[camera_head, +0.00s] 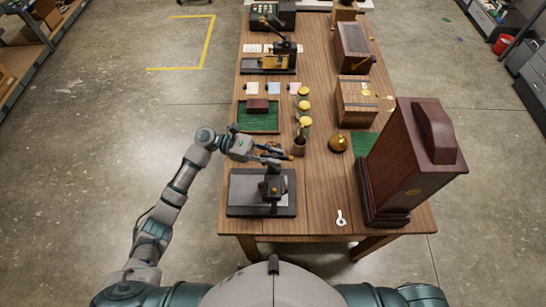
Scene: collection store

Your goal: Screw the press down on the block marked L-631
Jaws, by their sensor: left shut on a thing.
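A dark screw press (273,187) stands on a black base with a grey plate (243,190) at the table's near left. My left gripper (275,153) reaches in from the left at the top of this press and is shut on what looks like its handle bar. The fingers and the press head overlap, so the exact grip is hard to see. A dark red block (258,105) lies on a green mat (260,125) behind the press. No L-631 mark is readable, and I cannot tell whether a block is under the press. My right gripper is out of view.
A second press with a brass part (272,62) stands farther back. A brown cup (299,145), brass bell (338,143), wooden box (356,104) and tall dark wooden case (412,155) stand to the right.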

